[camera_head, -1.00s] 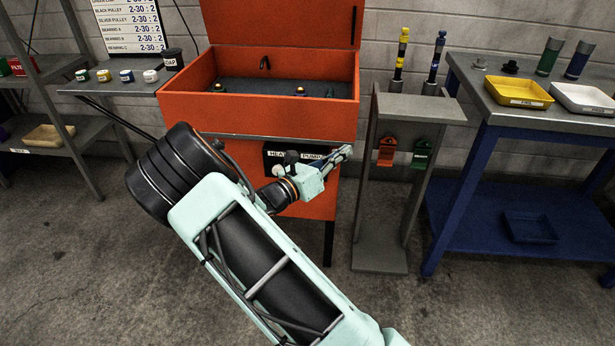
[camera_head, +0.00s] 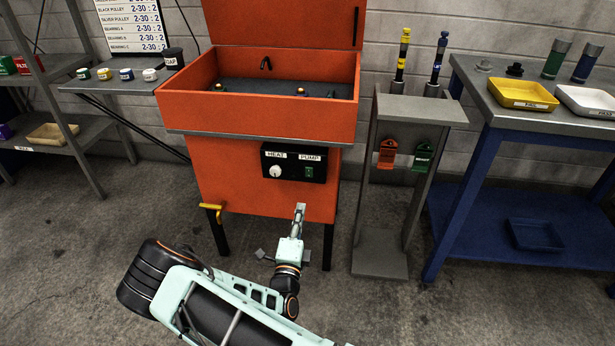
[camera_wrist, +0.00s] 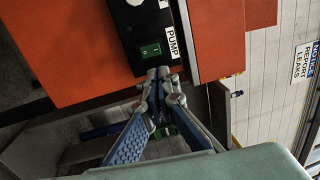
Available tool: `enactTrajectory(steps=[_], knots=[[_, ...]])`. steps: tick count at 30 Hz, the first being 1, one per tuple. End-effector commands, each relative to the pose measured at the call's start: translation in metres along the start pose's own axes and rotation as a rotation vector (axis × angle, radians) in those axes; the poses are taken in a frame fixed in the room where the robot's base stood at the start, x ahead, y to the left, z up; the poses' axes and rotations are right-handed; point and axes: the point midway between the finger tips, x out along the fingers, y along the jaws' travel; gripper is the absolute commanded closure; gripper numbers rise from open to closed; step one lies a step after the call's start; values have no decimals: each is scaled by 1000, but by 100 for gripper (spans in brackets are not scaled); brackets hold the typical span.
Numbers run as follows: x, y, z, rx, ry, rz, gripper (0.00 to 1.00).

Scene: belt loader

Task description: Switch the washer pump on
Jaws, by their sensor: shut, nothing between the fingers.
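The orange parts washer (camera_head: 258,175) stands against the wall with its lid up. Its black control panel (camera_head: 293,163) has a white HEAT knob (camera_head: 275,171) on the left and a green PUMP rocker switch (camera_head: 309,172) on the right. The switch also shows in the wrist view (camera_wrist: 151,51), beside the PUMP label and just beyond my fingertips. My gripper (camera_head: 300,207) is shut and empty, below and in front of the panel and apart from it. In the wrist view its fingertips (camera_wrist: 158,73) meet just below the switch.
A grey stand (camera_head: 425,108) with orange and green tags is right of the washer. A blue workbench (camera_head: 480,130) with yellow and white trays is farther right. A yellow-handled valve (camera_head: 213,210) juts from the washer's lower left. Floor in front is open.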

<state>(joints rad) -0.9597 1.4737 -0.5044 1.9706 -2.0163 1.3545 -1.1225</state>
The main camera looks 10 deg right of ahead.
Motion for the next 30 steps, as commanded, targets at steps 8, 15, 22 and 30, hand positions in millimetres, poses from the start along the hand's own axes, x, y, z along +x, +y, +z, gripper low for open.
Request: enactTrajectory(steps=[8,15,22,30], knots=[[13,0,-1,5,4,-2,100],[59,1,-2,6,6,-4,100],[106,1,-1,5,4,-3,100],[137,0,-1,5,4,-1,100]])
